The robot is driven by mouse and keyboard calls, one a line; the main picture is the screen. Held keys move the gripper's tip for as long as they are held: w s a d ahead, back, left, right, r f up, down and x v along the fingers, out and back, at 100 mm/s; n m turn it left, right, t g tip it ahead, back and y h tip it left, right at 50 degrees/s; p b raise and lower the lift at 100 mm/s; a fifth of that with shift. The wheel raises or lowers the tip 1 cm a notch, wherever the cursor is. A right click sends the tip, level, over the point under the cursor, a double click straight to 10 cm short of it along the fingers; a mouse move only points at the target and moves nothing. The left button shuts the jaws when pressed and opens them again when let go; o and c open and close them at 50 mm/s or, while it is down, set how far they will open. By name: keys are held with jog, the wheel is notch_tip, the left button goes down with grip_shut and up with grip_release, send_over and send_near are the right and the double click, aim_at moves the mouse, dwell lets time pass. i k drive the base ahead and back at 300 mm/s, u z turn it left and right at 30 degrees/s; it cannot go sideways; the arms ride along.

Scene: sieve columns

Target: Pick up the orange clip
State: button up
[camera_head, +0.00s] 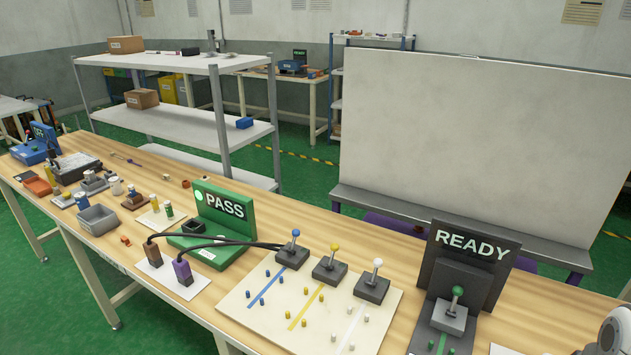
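A small orange piece (125,240), which looks like the orange clip, lies on the wooden table near its front edge, right of a grey open bin. It is too small to make out its exact shape. Nothing is touching it. A pale, rounded part of what looks like my own arm shows at the lower right corner, far from the orange piece. My gripper's fingers are not in view.
The grey bin (97,219) stands left of the orange piece. The green PASS stand (221,213), a brown plug block (155,262) and a purple plug block (183,271) with black cables stand to its right. A joystick board (312,308) and READY stand (472,253) are farther right.

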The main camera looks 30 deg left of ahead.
aim_at(124, 239)
jog(key=u, duration=2.8)
jog(key=k, duration=0.95)
jog(key=z, duration=0.35)
jog(key=i, duration=1.65)
jog(key=u, duration=0.05)
